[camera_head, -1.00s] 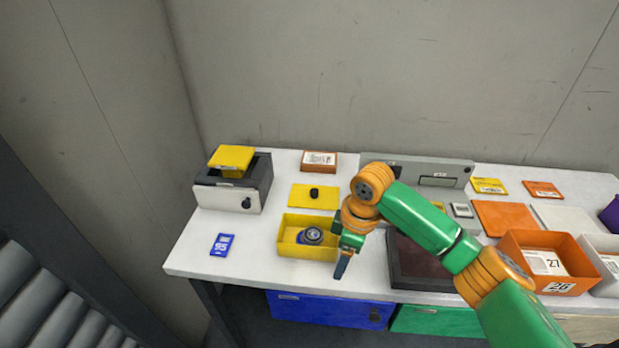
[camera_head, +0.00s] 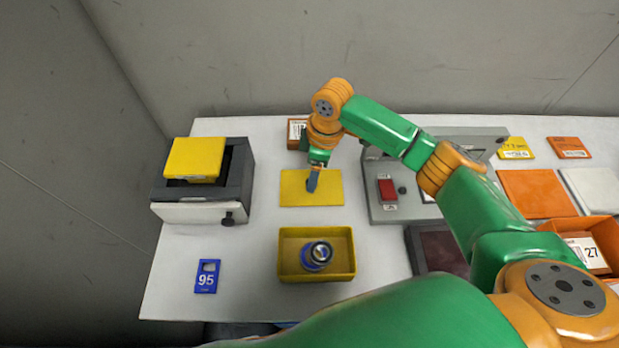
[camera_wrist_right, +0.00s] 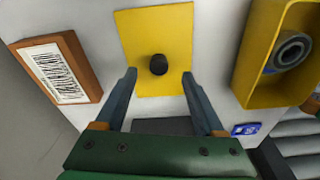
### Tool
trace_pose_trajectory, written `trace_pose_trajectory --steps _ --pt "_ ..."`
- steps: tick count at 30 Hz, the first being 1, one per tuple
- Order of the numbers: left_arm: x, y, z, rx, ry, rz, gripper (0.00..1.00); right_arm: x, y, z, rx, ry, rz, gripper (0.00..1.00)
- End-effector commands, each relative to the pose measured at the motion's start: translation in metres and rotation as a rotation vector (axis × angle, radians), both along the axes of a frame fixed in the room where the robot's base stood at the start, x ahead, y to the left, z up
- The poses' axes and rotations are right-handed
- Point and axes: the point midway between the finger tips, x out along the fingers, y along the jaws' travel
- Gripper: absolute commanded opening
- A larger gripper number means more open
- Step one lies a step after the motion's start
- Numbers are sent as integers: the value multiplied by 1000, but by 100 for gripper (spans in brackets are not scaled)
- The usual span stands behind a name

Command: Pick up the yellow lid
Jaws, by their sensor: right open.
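The yellow lid (camera_head: 326,190) is a flat plate lying on the white table, behind the yellow box (camera_head: 287,262). In the right wrist view the lid (camera_wrist_right: 135,35) shows a dark round knob (camera_wrist_right: 158,64) at its middle. My right gripper (camera_head: 313,182) is over the lid, pointing down. In the right wrist view its two fingers (camera_wrist_right: 157,80) are apart, on either side of the knob with nothing between them gripped. The knob is hidden by the gripper in the head view. My left gripper is not in view.
The yellow box holds a blue-and-grey round part (camera_head: 317,254). A grey device with a yellow top (camera_head: 195,158) stands at left. A blue 95 tag (camera_head: 207,277) lies at front left. An orange box with a label (camera_head: 297,133) stands behind the lid. A grey panel (camera_head: 385,205) is at right.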

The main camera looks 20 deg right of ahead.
Motion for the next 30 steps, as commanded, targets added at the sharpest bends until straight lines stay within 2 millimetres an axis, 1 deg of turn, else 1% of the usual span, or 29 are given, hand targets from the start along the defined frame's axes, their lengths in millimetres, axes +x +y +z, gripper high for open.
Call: trace_pose_trajectory --steps 1,3,5,7,12,13,14,15,17,18,20,21,30 --pt "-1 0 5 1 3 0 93 -1 1 -8 -1 6 -1 71" --pt "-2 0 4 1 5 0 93 0 3 -23 -1 4 0 71" --pt "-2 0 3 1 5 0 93 1 3 -31 -1 3 -1 71" --pt "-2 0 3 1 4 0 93 1 4 -35 -1 2 -1 71" --pt "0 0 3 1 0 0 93 1 4 -35 -1 0 0 71" --pt "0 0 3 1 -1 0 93 1 4 -35 -1 0 0 66" --pt "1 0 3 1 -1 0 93 1 4 -35 -1 0 0 58" --pt "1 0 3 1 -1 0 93 1 4 -35 -1 0 0 47" --pt "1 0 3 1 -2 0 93 1 4 -35 -1 0 0 31" --pt "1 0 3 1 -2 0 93 1 4 -35 -1 0 0 20" --pt "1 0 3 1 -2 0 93 1 4 -35 -1 0 0 4" --pt "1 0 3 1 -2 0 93 1 4 -35 -1 0 0 0" --pt "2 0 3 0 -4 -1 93 2 4 -33 0 -1 0 0"
